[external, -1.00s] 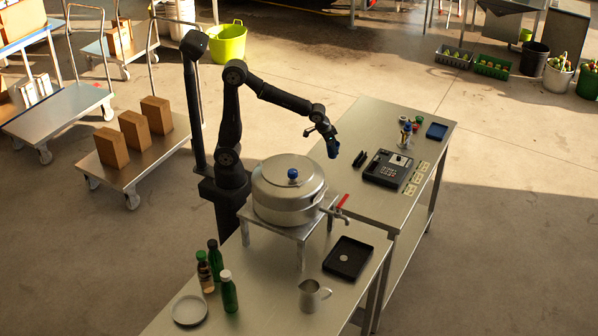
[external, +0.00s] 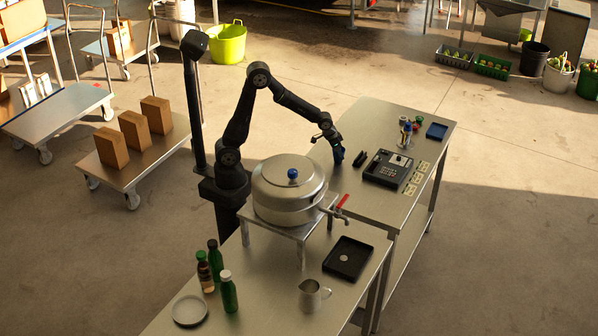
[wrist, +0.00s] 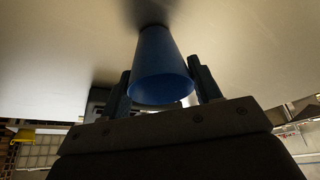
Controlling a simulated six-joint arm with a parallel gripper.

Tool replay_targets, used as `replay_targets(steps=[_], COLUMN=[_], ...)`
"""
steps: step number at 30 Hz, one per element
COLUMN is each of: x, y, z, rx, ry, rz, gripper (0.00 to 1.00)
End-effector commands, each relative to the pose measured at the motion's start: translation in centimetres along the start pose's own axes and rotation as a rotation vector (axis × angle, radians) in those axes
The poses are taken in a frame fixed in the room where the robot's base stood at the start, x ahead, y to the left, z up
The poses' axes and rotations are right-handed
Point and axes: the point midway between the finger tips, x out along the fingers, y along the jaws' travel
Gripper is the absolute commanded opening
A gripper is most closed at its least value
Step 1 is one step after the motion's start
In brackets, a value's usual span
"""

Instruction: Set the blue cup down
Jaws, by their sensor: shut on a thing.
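The blue cup (external: 338,155) is held in my gripper (external: 333,144) over the back left part of the steel table (external: 378,118). In the wrist view the blue cup (wrist: 161,68) sits between the two dark fingers of my gripper (wrist: 162,85), which are shut on it. Its wide open rim faces the camera and its narrow end points at the pale metal surface. The narrow end is very close to that surface. I cannot tell whether it touches.
A black cash register (external: 388,168) stands to the right of the cup, with small black items (external: 359,159) between them. A large lidded metal pot (external: 288,190) stands on a raised stand to the left. A blue tray (external: 437,131) lies at the far right corner.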

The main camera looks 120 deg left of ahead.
Motion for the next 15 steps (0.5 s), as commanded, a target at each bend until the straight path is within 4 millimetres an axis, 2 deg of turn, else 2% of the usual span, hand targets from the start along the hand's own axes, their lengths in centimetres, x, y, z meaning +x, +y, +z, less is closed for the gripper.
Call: replay_targets(steps=[9, 10, 13, 15], x=[0.22, 0.25, 0.21, 0.20], y=[0.02, 0.02, 0.02, 0.02], z=[0.09, 0.09, 0.07, 0.07], rx=[0.000, 0.000, -0.001, -0.001], ry=[0.001, 0.001, 0.001, 0.001], rz=[0.000, 0.000, 0.000, 0.000], gripper=[0.36, 0.59, 0.79, 0.79])
